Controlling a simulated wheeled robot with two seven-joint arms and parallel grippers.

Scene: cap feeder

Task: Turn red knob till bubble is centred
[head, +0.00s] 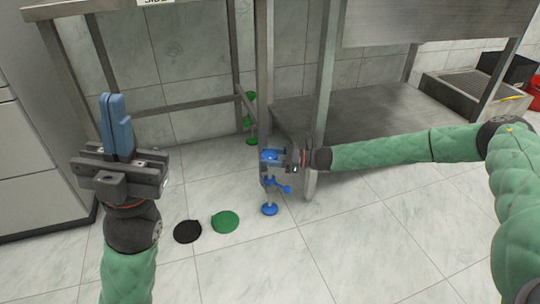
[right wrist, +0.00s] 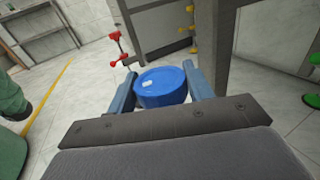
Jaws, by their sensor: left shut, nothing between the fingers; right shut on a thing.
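The red knob (right wrist: 117,37) and red foot show on a far leg in the right wrist view, apart from my gripper. I cannot make out a red knob in the head view. My right gripper (head: 272,158) is shut on a blue round knob (right wrist: 160,90), low at a steel table's leg; a finger lies on each side of it. Below it are a blue side lever (head: 284,188) and a blue foot (head: 269,210) on the floor. My left gripper (head: 117,123) is shut and empty, pointing up at the left. I see no bubble.
Green leg parts (head: 249,122) stand behind the near leg. Yellow leg parts (right wrist: 192,32) show in the right wrist view. A black disc (head: 187,231) and a green disc (head: 225,222) lie on the tiles.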

